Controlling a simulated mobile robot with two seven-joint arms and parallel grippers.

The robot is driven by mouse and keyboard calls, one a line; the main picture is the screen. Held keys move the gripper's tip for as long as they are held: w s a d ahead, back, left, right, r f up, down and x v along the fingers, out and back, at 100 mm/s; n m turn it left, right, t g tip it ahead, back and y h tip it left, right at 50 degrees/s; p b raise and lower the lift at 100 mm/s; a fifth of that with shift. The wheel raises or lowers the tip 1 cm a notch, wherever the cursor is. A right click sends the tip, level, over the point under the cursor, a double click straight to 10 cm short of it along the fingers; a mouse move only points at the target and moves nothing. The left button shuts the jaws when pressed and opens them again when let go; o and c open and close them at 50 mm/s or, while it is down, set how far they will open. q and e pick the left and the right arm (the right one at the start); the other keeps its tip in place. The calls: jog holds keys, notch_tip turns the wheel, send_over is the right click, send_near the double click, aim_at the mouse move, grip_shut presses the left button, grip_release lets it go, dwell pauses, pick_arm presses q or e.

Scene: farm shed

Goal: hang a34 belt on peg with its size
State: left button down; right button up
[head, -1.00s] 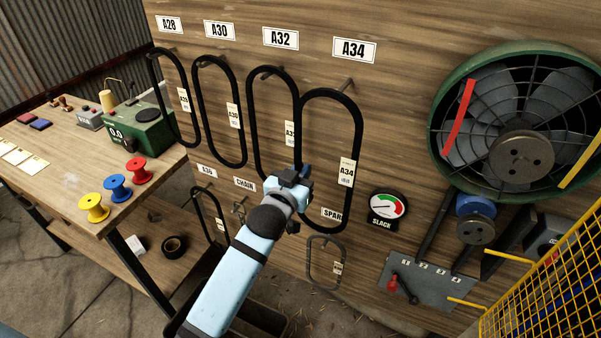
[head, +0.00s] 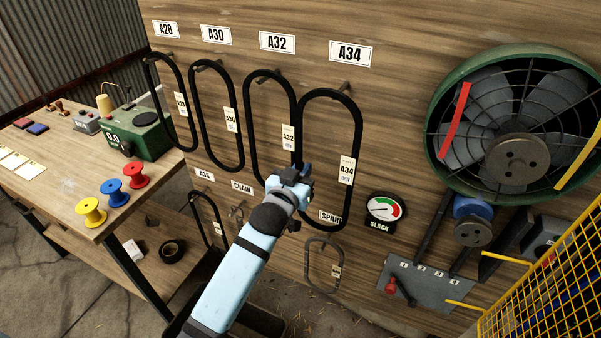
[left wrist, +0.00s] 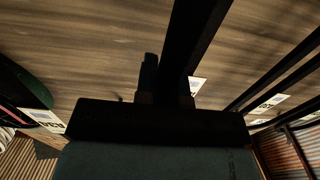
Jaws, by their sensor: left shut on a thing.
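The A34 belt (head: 359,125) is a black upright loop with a white A34 tag (head: 347,170) on its right side. My left gripper (head: 292,178) is shut on the lower left side of this loop. The A34 peg (head: 345,86) sticks out under the A34 label (head: 351,53), right at the loop's top. I cannot tell whether the loop is around the peg or in front of it. In the left wrist view the dark belt strand (left wrist: 196,35) runs up from the jaws (left wrist: 165,85). My right gripper is not in view.
The A32 belt (head: 249,120) hangs close on the left, partly behind the held loop; A30 (head: 204,120) and A28 (head: 152,95) belts hang further left. A slack gauge (head: 387,208) and a caged green fan (head: 436,105) are on the right. A workbench (head: 65,170) stands left.

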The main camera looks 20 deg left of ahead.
aim_at(317, 154)
pick_arm(q)
jog(key=shift+w, duration=1.85)
jog(key=shift+w+d, duration=0.1)
jog(key=shift+w, duration=1)
jog(key=shift+f+b, duration=0.2)
jog(key=shift+b, duration=0.1)
jog(key=shift+f, duration=0.45)
